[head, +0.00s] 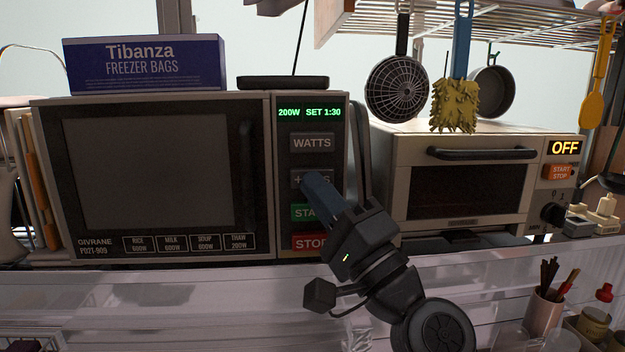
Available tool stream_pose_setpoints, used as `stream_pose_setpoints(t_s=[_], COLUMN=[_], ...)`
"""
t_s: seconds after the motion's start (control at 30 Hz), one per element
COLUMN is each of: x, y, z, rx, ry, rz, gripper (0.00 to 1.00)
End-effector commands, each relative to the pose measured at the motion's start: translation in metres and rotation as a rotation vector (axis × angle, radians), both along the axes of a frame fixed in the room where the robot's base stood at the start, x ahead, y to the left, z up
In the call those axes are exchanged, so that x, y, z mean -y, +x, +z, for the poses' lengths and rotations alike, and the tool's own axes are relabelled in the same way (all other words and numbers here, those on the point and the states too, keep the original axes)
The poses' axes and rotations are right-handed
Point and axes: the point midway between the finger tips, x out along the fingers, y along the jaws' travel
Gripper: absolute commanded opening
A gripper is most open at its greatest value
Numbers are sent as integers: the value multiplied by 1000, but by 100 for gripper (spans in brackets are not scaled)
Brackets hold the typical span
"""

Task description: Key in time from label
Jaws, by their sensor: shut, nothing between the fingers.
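The microwave (150,175) stands at the left with its door shut. Its display (309,113) reads "200W SET 1:30" in green. Below it are a WATTS button (312,143), a grey plus button (297,180) partly hidden by my gripper, a green START button (302,212) and a red STOP button (306,242). The label strip (190,243) under the door lists Rice 600W, Milk 600W, Soup 800W and Thaw 200W. My gripper (308,177) is shut and empty, its tip at the plus button. I cannot tell whether it touches.
A blue freezer bag box (146,64) and a dark flat object (283,82) lie on the microwave. A toaster oven (465,180) showing OFF stands at the right. A strainer (397,87) and a yellow sponge brush (456,104) hang above it. A clear ledge (150,300) runs in front.

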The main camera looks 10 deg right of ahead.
Motion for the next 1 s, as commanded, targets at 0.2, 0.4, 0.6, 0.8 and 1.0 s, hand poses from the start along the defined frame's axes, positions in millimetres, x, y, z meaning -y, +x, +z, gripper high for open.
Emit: stream_pose_setpoints(t_s=[0.2,0.4,0.6,0.8,1.0], x=[0,0,0,0,0], y=[3,5,7,9,11], z=[0,0,0,0,0], rx=[0,1,1,0,0], ry=[0,0,0,-1,0], rz=[0,0,0,-1,-1], gripper=[0,0,0,0,0])
